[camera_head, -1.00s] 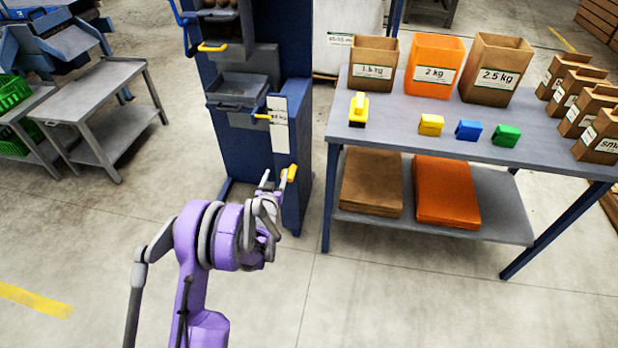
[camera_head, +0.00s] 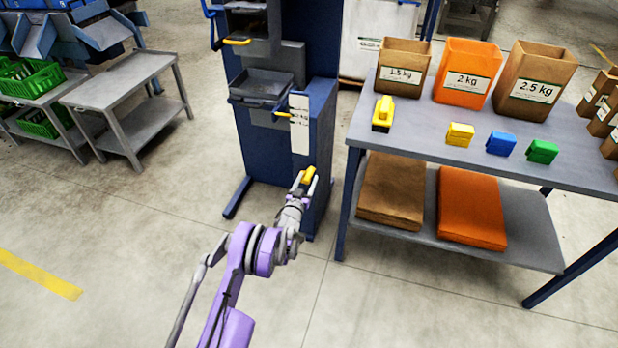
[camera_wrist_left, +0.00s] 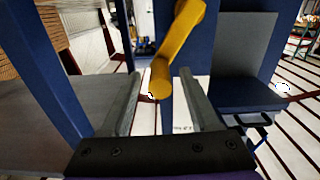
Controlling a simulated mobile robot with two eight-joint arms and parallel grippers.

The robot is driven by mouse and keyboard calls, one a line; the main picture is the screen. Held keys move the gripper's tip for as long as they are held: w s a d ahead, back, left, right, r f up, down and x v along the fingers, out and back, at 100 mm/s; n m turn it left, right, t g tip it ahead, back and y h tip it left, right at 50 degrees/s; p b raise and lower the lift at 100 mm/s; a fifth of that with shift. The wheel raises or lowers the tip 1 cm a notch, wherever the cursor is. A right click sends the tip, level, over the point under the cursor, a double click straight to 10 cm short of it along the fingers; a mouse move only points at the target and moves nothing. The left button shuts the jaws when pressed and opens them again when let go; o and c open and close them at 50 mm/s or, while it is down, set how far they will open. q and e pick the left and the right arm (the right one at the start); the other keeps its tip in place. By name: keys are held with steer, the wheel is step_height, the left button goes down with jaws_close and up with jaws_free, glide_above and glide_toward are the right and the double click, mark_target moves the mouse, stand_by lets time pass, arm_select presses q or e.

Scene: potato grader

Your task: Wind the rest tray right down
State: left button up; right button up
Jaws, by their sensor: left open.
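The rest tray (camera_head: 258,101) is a grey shelf on the front of the dark blue machine column (camera_head: 325,110), below the spout. A yellow pointer (camera_head: 283,115) sits beside a white scale strip (camera_head: 299,140) on the column. Lower on the column is a yellow crank handle (camera_head: 309,175). My left gripper (camera_head: 305,181) is at this handle, open, with its fingers apart. In the left wrist view the yellow crank (camera_wrist_left: 176,50) appears between the two fingers (camera_wrist_left: 158,85), with gaps on both sides. My right gripper is not in view.
A grey-blue table (camera_head: 420,125) stands right of the column, with bags, a yellow stapler-like tool (camera_head: 383,114) and coloured blocks on it. A grey side table (camera_head: 125,85) stands at the left. The floor (camera_head: 130,240) in front is clear.

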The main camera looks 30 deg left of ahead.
arm_select(q)
steer(key=shift+x, duration=1.15)
jaws_close()
stand_by(0.6)
